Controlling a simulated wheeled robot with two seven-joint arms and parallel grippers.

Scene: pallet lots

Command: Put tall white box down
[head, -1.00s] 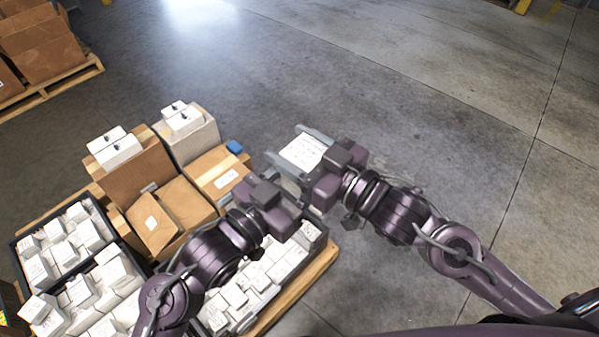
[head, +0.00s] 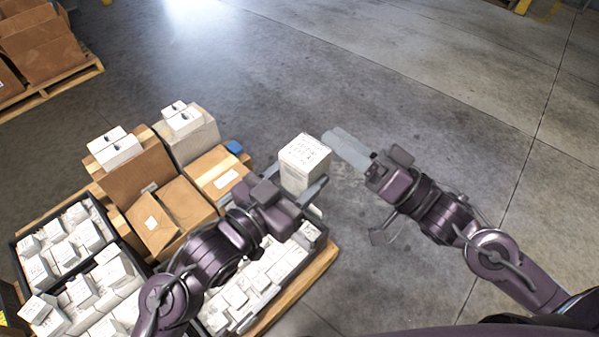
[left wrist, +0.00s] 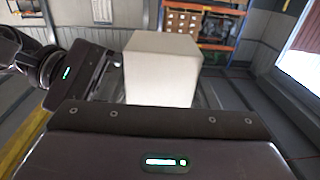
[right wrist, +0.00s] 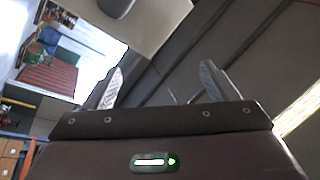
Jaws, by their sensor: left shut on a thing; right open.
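The tall white box (head: 304,157), with dark writing on its top, is held in the air by my left gripper (head: 303,190), which is shut on it. The box stands roughly upright over the near right end of the loaded pallet. It also fills the middle of the left wrist view (left wrist: 160,75), beyond the gripper body. My right gripper (head: 352,152) is open and empty, just right of the box and apart from it. Its two fingers show with nothing between them in the right wrist view (right wrist: 160,90). The lower part of the box is hidden in the head view.
The wooden pallet (head: 318,273) carries brown cartons (head: 138,178), dark crates of small white boxes, and a grey-white carton (head: 190,140) with white boxes on top. A blue item (head: 235,147) sits at its far right. Open concrete floor lies right; another pallet (head: 60,88) stands far left.

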